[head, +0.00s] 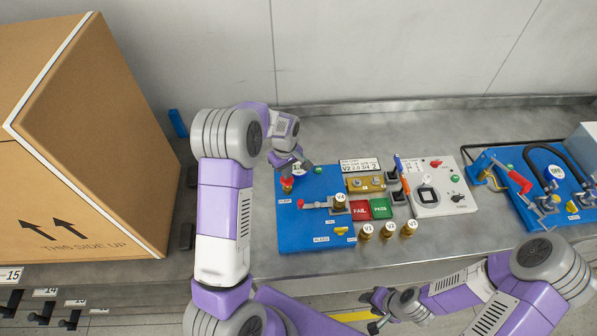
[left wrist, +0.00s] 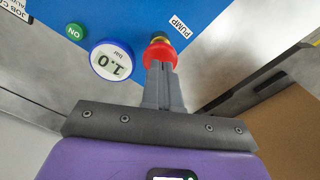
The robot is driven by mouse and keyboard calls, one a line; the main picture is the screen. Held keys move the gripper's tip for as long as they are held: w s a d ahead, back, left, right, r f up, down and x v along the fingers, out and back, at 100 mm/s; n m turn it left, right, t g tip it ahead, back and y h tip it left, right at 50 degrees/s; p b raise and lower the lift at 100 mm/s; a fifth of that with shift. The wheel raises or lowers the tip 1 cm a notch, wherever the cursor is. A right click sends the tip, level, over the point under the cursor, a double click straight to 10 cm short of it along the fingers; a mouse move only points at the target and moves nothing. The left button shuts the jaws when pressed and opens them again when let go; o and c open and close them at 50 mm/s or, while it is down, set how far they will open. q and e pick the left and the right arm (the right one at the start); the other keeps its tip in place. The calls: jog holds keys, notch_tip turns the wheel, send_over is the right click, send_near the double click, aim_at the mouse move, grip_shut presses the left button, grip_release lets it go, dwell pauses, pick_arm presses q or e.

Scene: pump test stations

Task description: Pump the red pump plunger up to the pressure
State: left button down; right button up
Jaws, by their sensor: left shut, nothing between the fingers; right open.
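The red pump plunger (head: 287,185) stands at the left edge of the blue pump board (head: 300,235). In the left wrist view the plunger (left wrist: 160,52) is a red knob on a yellowish base beside the label PUMP. My left gripper (left wrist: 164,80) is shut and empty, its fingertips right at the red knob; whether they touch it I cannot tell. In the head view my left gripper (head: 300,164) is just above the plunger and partly hides the gauge. The round gauge (left wrist: 112,60) reads 1.0 bar. My right gripper (head: 376,311) is open, below the bench's front edge.
A green ON light (left wrist: 75,31) is beside the gauge. Brass weights V1 (head: 365,232), V2 and V3 stand in front. A large cardboard box (head: 85,150) fills the left.

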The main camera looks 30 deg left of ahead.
pick_arm(q)
jog(key=shift+f+b, duration=1.4)
jog(key=shift+f, duration=0.7)
jog(key=shift+r+p, duration=1.6)
jog(key=shift+r, duration=0.75)
notch_tip(320, 180, up, 5)
jog(key=p, duration=0.3)
jog(key=shift+f, duration=0.1)
